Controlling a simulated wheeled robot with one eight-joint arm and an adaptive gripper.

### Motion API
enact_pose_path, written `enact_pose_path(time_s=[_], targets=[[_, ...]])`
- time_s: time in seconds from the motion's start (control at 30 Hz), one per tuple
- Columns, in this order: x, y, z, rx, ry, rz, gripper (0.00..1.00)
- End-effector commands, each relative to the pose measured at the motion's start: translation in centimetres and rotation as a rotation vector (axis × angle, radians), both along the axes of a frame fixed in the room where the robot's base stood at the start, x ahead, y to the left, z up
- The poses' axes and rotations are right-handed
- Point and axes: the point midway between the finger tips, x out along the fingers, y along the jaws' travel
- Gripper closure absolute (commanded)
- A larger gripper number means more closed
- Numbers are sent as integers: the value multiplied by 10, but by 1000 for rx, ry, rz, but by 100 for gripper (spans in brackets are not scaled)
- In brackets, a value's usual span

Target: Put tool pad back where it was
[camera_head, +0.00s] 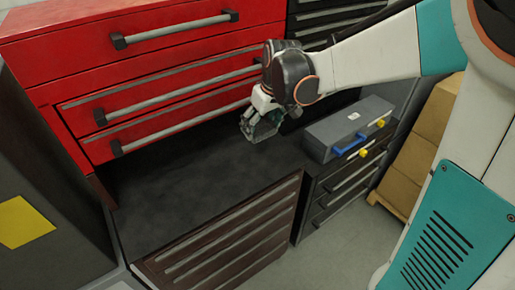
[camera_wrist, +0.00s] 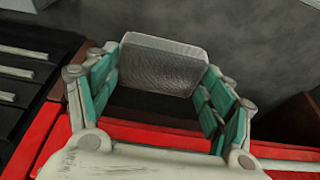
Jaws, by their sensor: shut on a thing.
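In the wrist view, a grey, rounded, rectangular pad with a textured face (camera_wrist: 162,66) sits between the teal-lined fingers of my gripper (camera_wrist: 163,78). I take it to be the tool pad. My gripper is shut on it, one finger at each side. In the head view, my gripper (camera_head: 259,124) hangs in front of the red drawers, over the dark worktop (camera_head: 195,180). There the fingers mostly hide the pad, and its outline is too small to make out.
A red drawer cabinet (camera_head: 150,72) with long handles stands behind the worktop. A grey toolbox with a blue handle (camera_head: 348,128) lies to the right of my gripper. Cardboard boxes (camera_head: 418,165) stand farther right. The worktop's middle and left are clear.

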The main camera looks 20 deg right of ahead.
Motion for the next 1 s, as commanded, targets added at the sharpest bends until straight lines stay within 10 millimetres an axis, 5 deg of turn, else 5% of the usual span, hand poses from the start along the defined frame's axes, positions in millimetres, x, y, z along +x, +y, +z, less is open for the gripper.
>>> enact_pose_path(time_s=[0.33, 1.0], targets=[[0, 0, -84, 0, 0, -1, 52], [0, 0, -147, -1, 0, -1, 52]])
